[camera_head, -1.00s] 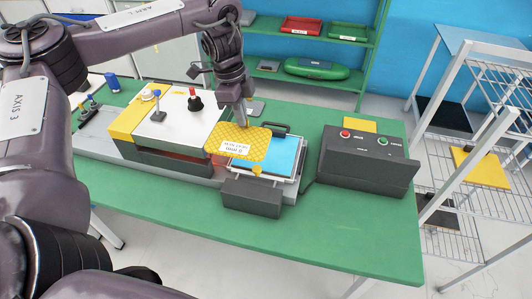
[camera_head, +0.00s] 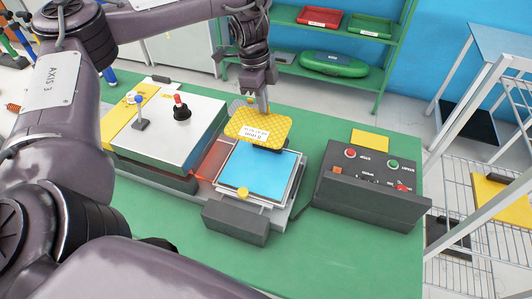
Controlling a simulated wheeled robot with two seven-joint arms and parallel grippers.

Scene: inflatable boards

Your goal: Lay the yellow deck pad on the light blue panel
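The yellow deck pad (camera_head: 262,127) has a diamond-textured face and a white label. My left gripper (camera_head: 263,110) is shut on its far edge and holds it tilted above the far side of the light blue panel (camera_head: 258,172). The panel lies flat in a pale frame, with most of its face uncovered. From this angle the gap between pad and panel is hard to judge. A yellow knob (camera_head: 243,193) sits at the frame's near edge. My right gripper is not in view.
A white-topped machine (camera_head: 165,133) with a red-topped knob stands left of the panel. A dark control box (camera_head: 368,180) with buttons stands to the right. A dark block (camera_head: 236,222) is in front. The green table (camera_head: 330,255) is clear at the near right.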

